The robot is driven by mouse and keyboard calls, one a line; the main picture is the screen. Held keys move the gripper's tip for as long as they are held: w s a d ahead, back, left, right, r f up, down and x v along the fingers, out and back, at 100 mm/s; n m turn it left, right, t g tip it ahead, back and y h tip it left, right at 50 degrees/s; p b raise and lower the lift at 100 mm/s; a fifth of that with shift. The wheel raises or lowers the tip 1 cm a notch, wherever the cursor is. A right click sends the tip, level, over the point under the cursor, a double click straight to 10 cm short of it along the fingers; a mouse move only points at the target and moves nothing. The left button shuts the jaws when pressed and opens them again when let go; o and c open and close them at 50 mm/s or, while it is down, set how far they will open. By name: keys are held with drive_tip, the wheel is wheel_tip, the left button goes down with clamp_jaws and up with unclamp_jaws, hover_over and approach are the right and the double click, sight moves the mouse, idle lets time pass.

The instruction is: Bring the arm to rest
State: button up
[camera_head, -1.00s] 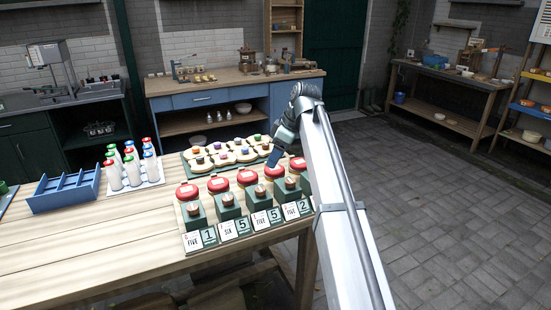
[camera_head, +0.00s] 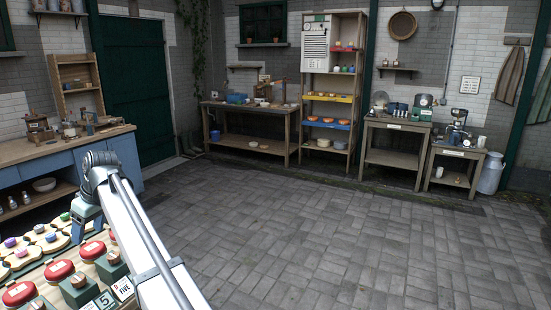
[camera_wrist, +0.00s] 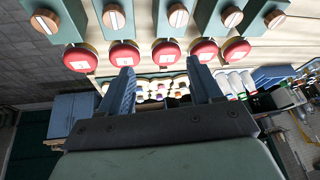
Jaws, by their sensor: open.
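My gripper (camera_wrist: 160,95) is open in the wrist view, with its two dark fingers apart and nothing between them. Beyond the fingertips are a row of red round lids (camera_wrist: 166,53) and green blocks with wooden knobs (camera_wrist: 178,15). In the head view my gripper (camera_head: 84,222) hangs above the left work table, near the cream pieces with coloured knobs and close to the red lids (camera_head: 92,250). The fingers show only partly there. I cannot tell whether they touch anything.
A blue-fronted bench (camera_head: 40,152) stands behind at the left. A shelf unit (camera_head: 330,90) with yellow and blue boards stands at the back wall, beside wooden tables (camera_head: 392,155). A metal churn (camera_head: 490,173) stands at the right. The paved floor (camera_head: 330,235) is clear.

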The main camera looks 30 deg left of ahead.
drive_tip(key=w+d+f+m+t+h, duration=0.1)
drive_tip(key=w+d+f+m, duration=0.3)
drive_tip(key=d+f, duration=0.85)
drive_tip(key=w+d+f+m+t, duration=0.2)
drive_tip(key=w+d+f+m, duration=0.2)
drive_tip(key=d+f, duration=0.85)
drive_tip(key=w+d+f+m+h, duration=0.2)
drive_tip(key=w+d+f, duration=0.1)
drive_tip(key=d+f, duration=0.75)
drive_tip(key=w+d+f+m+h, duration=0.1)
drive_tip(key=w+d+f, duration=0.1)
drive_tip(key=d+f, duration=0.9)
drive_tip(key=s+d+f+m+g+h, duration=0.15)
drive_tip(key=d+f, duration=0.25)
drive_tip(key=d, duration=0.4)
drive_tip(key=s+d+f+m+g, duration=0.1)
drive_tip(key=s+d+f, duration=0.1)
drive_tip(key=d+f, duration=0.45)
drive_tip(key=s+d+f+m+g+h, duration=0.1)
drive_tip(key=d+f, duration=0.2)
drive_tip(key=d, duration=0.6)
drive_tip(key=s+d+f+m+g+y, duration=0.1)
drive_tip(key=s+d+f+m+g, duration=0.1)
drive_tip(key=s+d, duration=0.5)
drive_tip(key=s+d+f+m+g+y, duration=0.1)
drive_tip(key=s+d+f+m, duration=0.3)
drive_tip(key=s+d, duration=0.4)
drive_tip(key=shift+d+f+g, duration=0.65)
drive_tip(key=shift+d+f, duration=0.25)
drive_tip(key=shift+d, duration=2.05)
